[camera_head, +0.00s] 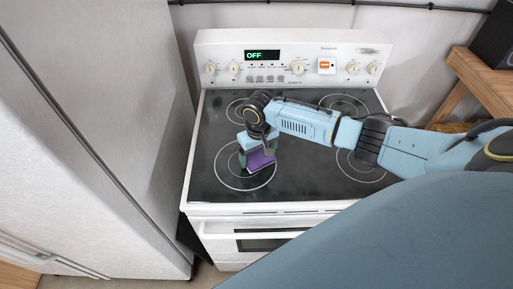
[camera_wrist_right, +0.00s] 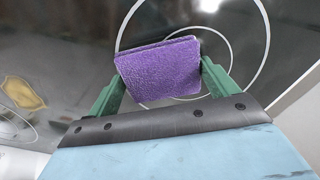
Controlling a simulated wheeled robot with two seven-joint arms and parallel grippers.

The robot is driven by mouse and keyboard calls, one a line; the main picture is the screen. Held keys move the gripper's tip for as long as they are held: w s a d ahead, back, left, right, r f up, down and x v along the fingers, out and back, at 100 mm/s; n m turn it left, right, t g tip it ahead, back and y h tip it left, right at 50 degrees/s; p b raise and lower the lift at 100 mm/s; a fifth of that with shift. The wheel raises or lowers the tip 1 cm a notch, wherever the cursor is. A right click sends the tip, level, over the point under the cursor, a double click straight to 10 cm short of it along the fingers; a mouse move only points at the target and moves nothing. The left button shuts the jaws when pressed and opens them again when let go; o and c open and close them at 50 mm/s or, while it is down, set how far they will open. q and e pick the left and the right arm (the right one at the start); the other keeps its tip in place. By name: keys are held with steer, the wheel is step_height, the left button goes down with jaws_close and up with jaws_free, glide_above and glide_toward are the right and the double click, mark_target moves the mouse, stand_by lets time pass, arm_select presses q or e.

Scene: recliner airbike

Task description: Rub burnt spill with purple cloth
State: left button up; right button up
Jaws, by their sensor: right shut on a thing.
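The purple cloth (camera_head: 261,160) is a folded pad held between the fingertips of my right gripper (camera_head: 256,164), over the front-left burner of the black stove top (camera_head: 300,185). In the right wrist view, the cloth (camera_wrist_right: 160,72) sits between the green fingers of the right gripper (camera_wrist_right: 160,82), which is shut on it. A yellow-brown patch (camera_wrist_right: 22,92), which looks like the burnt spill, lies apart from the cloth at the left of that view. I cannot make it out in the head view. Whether the cloth touches the glass is unclear. My left gripper is not in view.
The stove's control panel (camera_head: 290,62) with knobs stands at the back. A tall pale fridge (camera_head: 95,130) rises close on the left. A wooden shelf (camera_head: 485,85) is at the right. The oven handle (camera_head: 250,230) runs along the front.

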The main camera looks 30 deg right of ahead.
steer(key=shift+w+f+b, duration=0.2)
steer(key=shift+w+b, duration=0.6)
steer(key=shift+w, duration=0.05)
steer(key=shift+w+d, duration=0.15)
steer(key=shift+w, duration=0.45)
steer(key=s+p, duration=0.2)
steer(key=p, duration=0.1)
steer(key=shift+r, duration=0.25)
steer(key=shift+s+f+p, duration=0.1)
steer(key=shift+s+p, duration=0.4)
steer(key=shift+p, duration=0.2)
steer(key=shift+f, duration=0.1)
step_height(320, 180, up, 2)
steer(key=shift+p, duration=1.15)
steer(key=shift+r, duration=0.55)
